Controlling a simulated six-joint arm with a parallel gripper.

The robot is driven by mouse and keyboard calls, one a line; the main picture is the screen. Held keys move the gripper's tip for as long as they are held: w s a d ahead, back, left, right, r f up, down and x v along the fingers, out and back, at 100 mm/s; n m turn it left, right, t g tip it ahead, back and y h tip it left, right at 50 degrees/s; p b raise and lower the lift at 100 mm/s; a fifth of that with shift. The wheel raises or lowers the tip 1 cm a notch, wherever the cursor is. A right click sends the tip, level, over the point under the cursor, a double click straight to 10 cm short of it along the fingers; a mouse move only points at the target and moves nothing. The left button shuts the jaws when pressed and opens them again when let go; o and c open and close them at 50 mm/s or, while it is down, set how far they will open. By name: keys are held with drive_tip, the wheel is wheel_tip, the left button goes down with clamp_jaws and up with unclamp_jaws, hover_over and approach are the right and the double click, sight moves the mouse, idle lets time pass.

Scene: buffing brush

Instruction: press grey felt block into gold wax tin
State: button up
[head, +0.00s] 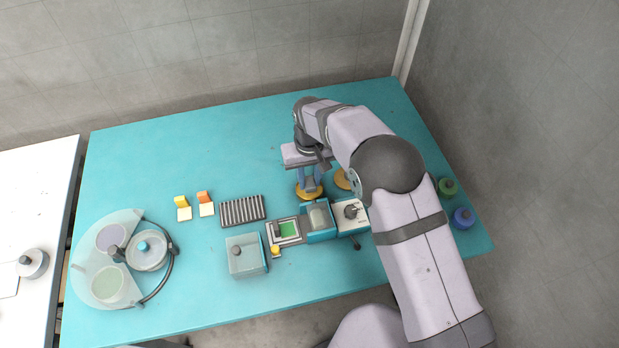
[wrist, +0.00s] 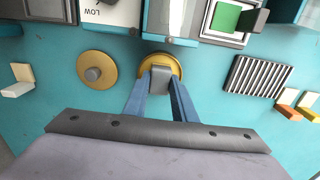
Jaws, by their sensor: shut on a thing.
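My gripper (head: 310,182) points down with its two blue fingers; in the wrist view the fingertips (wrist: 160,84) are shut on a small grey felt block (wrist: 159,78). The gold wax tin (head: 309,193) lies right below and around the block, and its rim also shows in the wrist view (wrist: 178,64). The block overlaps the tin's opening; I cannot tell whether it touches the wax, and much of the inside is hidden by block and fingers. A gold disc with a grey knob, perhaps the tin's lid (wrist: 98,78), lies left of the tin in the wrist view.
In the head view, teal and white devices (head: 318,232) stand just in front of the tin. A black-and-white ribbed rack (head: 243,210) lies to the left. Green (head: 448,186) and blue (head: 463,217) round items sit at the right edge. The back left of the teal table is clear.

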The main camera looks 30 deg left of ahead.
sight(310, 182)
drive_tip(key=shift+r+p, duration=2.35)
drive_tip(key=shift+r, duration=1.1)
